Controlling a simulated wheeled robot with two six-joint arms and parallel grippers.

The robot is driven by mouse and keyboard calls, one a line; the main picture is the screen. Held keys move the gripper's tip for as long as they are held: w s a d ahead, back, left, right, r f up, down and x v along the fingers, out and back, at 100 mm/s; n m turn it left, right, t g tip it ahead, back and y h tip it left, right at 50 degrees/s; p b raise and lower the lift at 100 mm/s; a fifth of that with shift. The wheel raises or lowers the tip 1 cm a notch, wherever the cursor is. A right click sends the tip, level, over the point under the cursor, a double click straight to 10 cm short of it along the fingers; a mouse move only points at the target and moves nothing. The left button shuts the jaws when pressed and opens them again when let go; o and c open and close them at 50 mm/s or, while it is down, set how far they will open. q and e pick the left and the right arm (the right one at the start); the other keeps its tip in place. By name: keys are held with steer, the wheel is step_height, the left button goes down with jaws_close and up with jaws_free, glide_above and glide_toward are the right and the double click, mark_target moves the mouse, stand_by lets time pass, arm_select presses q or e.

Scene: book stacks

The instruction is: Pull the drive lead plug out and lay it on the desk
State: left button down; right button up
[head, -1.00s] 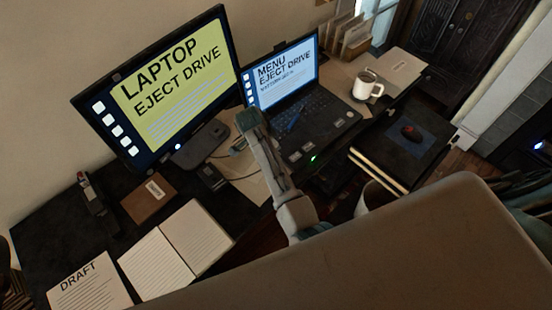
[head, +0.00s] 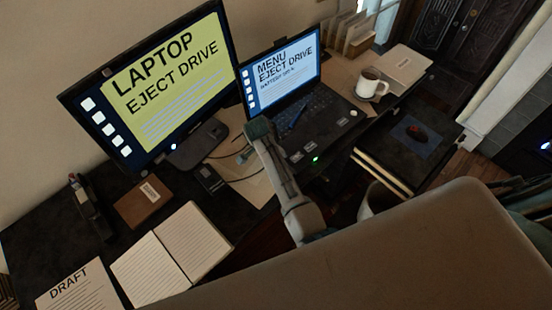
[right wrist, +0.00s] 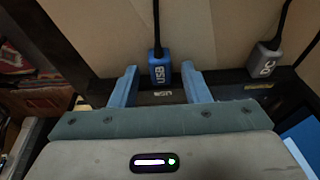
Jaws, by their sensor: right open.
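The blue plug (right wrist: 159,68) marked USB stands with its black lead rising from it in the right wrist view. A port label reading USB shows below it. My right gripper (right wrist: 160,84) is open, with its blue fingers on either side of the plug and apart from it. In the head view my right gripper (head: 258,130) is at the left edge of the laptop (head: 300,125), where the plug cannot be made out. The desk (head: 50,225) is dark. My left gripper is not in view.
A grey DC plug (right wrist: 267,60) stands right of the blue one. A monitor (head: 160,85), a small black box (head: 209,179), an open notebook (head: 172,255) and a white mug (head: 368,87) are on the desk. Some bare desk shows at the left.

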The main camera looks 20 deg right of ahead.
steer(key=shift+a, duration=0.1)
arm_select(q)
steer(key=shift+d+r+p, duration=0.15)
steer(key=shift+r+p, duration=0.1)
steer(key=shift+p, duration=0.05)
stand_by(0.4)
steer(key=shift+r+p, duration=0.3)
steer(key=shift+p, duration=0.05)
stand_by(0.3)
arm_select(e)
jaws_close()
steer(key=shift+a, duration=0.1)
